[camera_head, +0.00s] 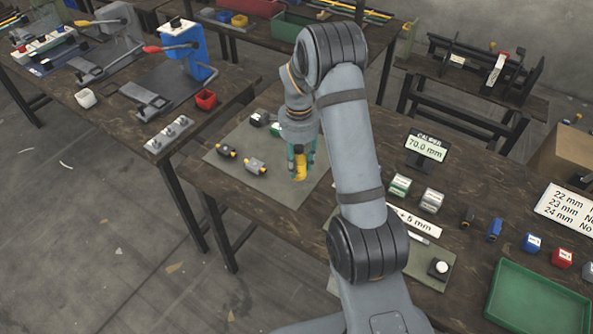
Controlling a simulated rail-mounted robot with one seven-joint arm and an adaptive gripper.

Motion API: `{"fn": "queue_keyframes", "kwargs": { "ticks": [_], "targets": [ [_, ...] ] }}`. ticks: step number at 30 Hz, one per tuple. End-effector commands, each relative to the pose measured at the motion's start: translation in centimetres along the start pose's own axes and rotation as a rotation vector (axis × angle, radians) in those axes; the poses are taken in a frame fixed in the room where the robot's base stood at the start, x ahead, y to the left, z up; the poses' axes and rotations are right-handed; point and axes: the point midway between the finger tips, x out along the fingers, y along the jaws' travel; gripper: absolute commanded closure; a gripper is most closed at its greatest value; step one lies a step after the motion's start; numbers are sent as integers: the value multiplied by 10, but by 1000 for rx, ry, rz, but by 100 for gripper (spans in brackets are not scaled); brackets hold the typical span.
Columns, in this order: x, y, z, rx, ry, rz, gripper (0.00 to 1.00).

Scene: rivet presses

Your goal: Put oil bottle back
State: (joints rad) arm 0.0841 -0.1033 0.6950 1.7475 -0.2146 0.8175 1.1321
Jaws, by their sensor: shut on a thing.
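My gripper (301,160) is over the right part of a grey mat on the middle bench. Its teal fingers are shut on a yellow object (300,169), which looks like the oil bottle. The fingers and wrist hide its upper part. I cannot tell whether its lower end touches the mat (284,183) or hangs just above it.
Two dark and yellow parts (254,166) lie on the mat's left side, and small labelled blocks (261,119) stand behind. Rivet presses (186,52) stand on the left bench. A caliper display (427,147), several blocks and a green tray (538,306) are right of my arm.

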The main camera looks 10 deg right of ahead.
Motion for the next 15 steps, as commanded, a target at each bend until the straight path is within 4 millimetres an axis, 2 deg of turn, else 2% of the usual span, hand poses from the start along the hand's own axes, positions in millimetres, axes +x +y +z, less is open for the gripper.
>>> {"fn": "queue_keyframes", "kwargs": {
  "ticks": [4, 11, 15],
  "targets": [
    [6, -1, 7, 0, -1, 1, 100],
    [37, -1, 6, 1, -1, 3, 100],
    [44, -2, 6, 0, 0, -1, 100]
  ]
}}
